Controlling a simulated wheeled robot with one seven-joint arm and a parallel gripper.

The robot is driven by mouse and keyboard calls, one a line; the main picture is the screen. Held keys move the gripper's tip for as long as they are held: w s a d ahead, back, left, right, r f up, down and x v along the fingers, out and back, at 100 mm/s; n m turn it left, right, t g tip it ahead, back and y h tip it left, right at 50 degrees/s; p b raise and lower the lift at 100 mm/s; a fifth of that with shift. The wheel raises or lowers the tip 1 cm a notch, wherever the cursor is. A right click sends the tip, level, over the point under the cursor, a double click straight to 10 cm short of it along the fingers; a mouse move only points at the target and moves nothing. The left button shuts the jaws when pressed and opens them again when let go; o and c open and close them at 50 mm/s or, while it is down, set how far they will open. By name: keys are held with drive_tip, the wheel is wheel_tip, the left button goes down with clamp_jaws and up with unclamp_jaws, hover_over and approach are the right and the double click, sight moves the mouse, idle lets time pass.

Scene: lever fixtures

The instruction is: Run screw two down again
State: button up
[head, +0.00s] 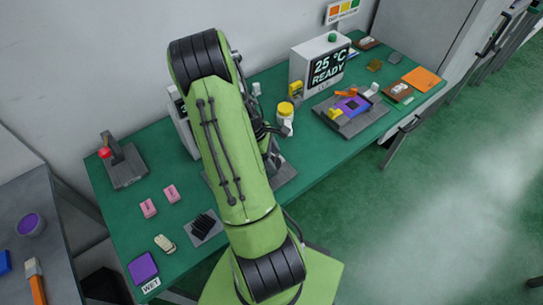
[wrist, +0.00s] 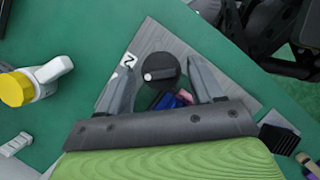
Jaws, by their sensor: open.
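A round black knob (wrist: 162,70) with a white mark on its top stands on a grey plate (wrist: 146,42). The plate carries a "2" beside the knob. My gripper (wrist: 163,66) is open in the wrist view, with one finger on each side of the knob; I cannot tell whether either touches it. A blue and pink item (wrist: 172,99) shows partly between the fingers, nearer the palm. In the head view my green arm hides the gripper and the knob; only part of the grey plate (head: 287,176) shows beside it.
A yellow-capped white bottle (head: 285,112) stands behind the plate. A display box (head: 318,66) reads 25 °C READY. A fixture with a purple square (head: 352,105) lies to the right. A red-knobbed lever (head: 122,163), pink blocks (head: 149,208) and a black rack (head: 204,226) lie left.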

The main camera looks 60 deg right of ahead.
drive_tip(key=c, duration=1.1)
drive_tip(key=shift+o, duration=0.2)
